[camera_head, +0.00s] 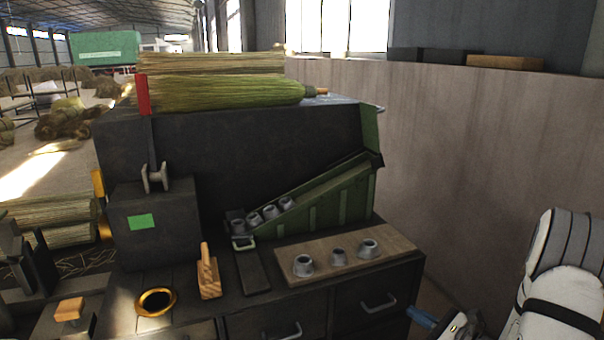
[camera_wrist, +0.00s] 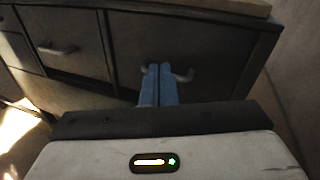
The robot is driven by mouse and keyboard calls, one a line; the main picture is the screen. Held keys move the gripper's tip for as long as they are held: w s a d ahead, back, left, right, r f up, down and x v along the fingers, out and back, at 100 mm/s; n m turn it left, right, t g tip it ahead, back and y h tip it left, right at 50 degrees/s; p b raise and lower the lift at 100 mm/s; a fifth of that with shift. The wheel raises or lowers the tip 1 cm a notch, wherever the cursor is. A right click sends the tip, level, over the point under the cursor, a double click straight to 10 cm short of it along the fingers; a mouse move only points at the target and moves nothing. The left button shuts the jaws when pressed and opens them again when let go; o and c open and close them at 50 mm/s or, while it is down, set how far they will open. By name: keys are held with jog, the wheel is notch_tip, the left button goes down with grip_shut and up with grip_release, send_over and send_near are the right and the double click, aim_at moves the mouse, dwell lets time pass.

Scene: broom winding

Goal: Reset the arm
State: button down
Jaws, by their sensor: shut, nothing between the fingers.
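My gripper (camera_wrist: 157,72) shows in the wrist view with its two blue fingers together and nothing between them. It points at the dark drawer fronts, with a drawer handle (camera_wrist: 183,74) just beyond the fingertips; I cannot tell whether they touch. In the head view my arm is at the lower right, and a blue finger (camera_head: 421,318) shows beside the right end of the dark workbench (camera_head: 300,310). The rest of the gripper is cut off by the frame's bottom edge.
The bench bears a wooden board (camera_head: 320,268) with three metal cups, a green sloped rack (camera_head: 330,205) with several cups, a gold ring (camera_head: 155,301) and a wooden-handled tool (camera_head: 208,275). Straw bundles (camera_head: 215,92) lie on top behind. A tall wall (camera_head: 490,160) stands at the right.

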jog(key=s+a+r+n+g+p, duration=0.3)
jog(key=s+a+r+n+g, duration=0.3)
jog(key=a, duration=0.3)
jog(key=s+a+r+n+g+p, duration=0.3)
jog(key=s+a+r+n+g, duration=0.25)
jog(key=a+r+n, duration=0.25)
jog(key=s+d+r+n+h+p, duration=0.1)
jog(key=s+r+n+h+p, duration=0.5)
jog(key=s+r+n+h, duration=0.3)
notch_tip(320, 180, up, 4)
jog(key=n+h, duration=0.1)
jog(key=n, duration=0.3)
jog(key=shift+s+d+f+p, duration=0.2)
jog(key=shift+s+d+p, duration=0.05)
jog(key=shift+s+p, duration=0.15)
